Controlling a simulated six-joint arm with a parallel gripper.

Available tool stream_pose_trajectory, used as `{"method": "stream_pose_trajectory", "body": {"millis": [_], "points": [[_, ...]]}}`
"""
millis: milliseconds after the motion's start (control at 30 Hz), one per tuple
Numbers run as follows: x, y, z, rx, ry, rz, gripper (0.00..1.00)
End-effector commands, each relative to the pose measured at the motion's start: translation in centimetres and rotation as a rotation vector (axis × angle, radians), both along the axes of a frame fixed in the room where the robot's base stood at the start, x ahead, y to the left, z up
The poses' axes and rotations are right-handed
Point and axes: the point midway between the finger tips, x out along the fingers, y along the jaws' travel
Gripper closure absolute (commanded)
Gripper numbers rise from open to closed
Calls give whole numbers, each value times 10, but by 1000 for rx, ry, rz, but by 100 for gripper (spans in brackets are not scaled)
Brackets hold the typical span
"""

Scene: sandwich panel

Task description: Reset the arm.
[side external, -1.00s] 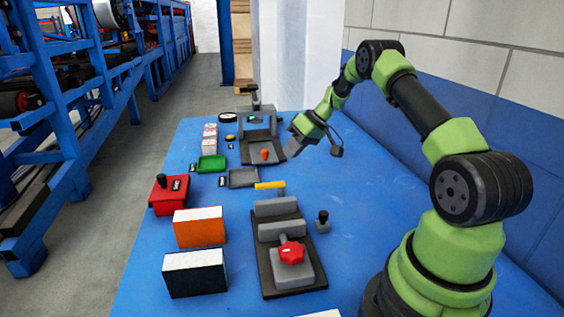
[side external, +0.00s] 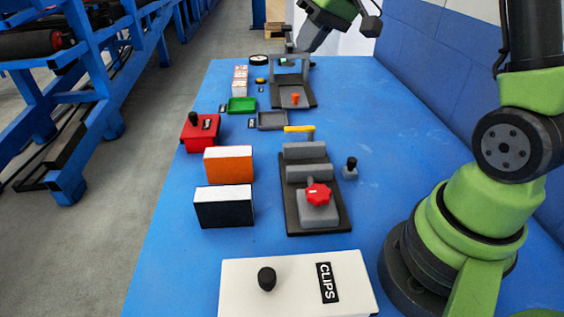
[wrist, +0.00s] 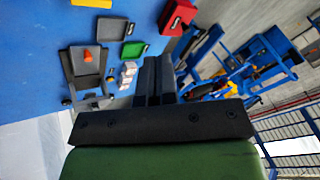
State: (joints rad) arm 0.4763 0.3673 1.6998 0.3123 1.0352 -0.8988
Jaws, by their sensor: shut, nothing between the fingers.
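My gripper (side external: 312,45) is at the top of the side view, raised above the far end of the blue table (side external: 400,150). Its dark fingers (wrist: 155,75) are together in the wrist view, with nothing seen between them. My gripper is apart from the table objects. The wrist view is tilted and takes in part of the table and the floor beyond it.
A grey press-like fixture (side external: 292,95) stands at the far end. A clamp fixture with a red knob (side external: 318,194) is mid-table. Orange (side external: 228,166) and black (side external: 222,208) boxes, a red box (side external: 200,132) and a white CLIPS box (side external: 295,285) stand nearby. The table's right side is mostly clear.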

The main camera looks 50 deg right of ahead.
Motion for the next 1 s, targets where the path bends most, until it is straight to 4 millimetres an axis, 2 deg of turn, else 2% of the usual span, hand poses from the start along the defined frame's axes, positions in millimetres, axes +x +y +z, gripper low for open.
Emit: {"method": "stream_pose_trajectory", "body": {"millis": [33,100,300,500,600,800,1000], "points": [[-12,19,17,-15,-9,-2,100],[-32,40,33,-26,-12,-20,100],[-97,89,60,-49,-48,-78,100],[-160,115,60,-41,-104,-135,100],[-181,120,55,-30,-128,-157,100],[-197,122,48,-15,-149,-181,100],[-198,122,48,-13,-148,-185,100]]}}
